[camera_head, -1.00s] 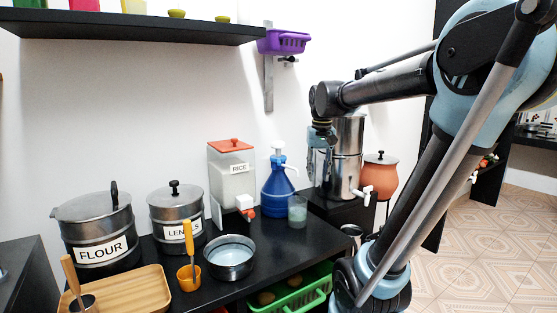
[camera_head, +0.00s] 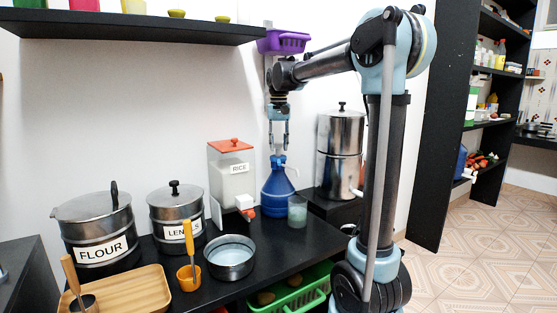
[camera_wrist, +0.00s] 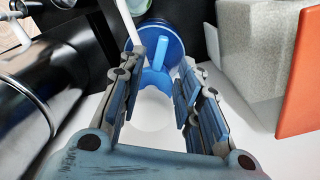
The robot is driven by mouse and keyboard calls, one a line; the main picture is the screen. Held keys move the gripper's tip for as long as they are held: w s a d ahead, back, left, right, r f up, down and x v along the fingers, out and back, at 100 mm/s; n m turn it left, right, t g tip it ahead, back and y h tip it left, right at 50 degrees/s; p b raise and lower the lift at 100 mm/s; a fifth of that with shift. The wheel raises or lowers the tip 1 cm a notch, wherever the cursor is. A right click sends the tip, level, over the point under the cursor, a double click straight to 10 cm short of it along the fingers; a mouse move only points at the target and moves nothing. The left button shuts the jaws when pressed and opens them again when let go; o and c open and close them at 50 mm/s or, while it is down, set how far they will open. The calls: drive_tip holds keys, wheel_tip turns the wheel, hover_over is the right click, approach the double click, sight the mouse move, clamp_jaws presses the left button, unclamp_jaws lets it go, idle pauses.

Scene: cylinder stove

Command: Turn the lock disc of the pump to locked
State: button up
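The pump (camera_head: 279,188) is a blue bottle with a blue neck and a thin white spout, upright on the black counter. My gripper (camera_head: 278,148) points straight down over its top, fingers apart. In the wrist view, my open gripper (camera_wrist: 158,100) has one finger on each side of the white pump head (camera_wrist: 152,110). The blue lock disc (camera_wrist: 154,78) shows beyond the head, with a raised blue tab (camera_wrist: 161,52). The fingers partly hide the pump top in the head view. I cannot tell whether a finger touches the disc.
The rice dispenser (camera_head: 232,175) stands close left of the pump. A translucent cup (camera_head: 297,211) stands close in front at right, and a steel water filter (camera_head: 340,150) farther right. A purple basket (camera_head: 284,41) hangs on the wall above. A steel pan (camera_head: 230,258) stands nearer on the counter.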

sight(279, 161)
drive_tip(key=shift+f, duration=2.9)
clamp_jaws()
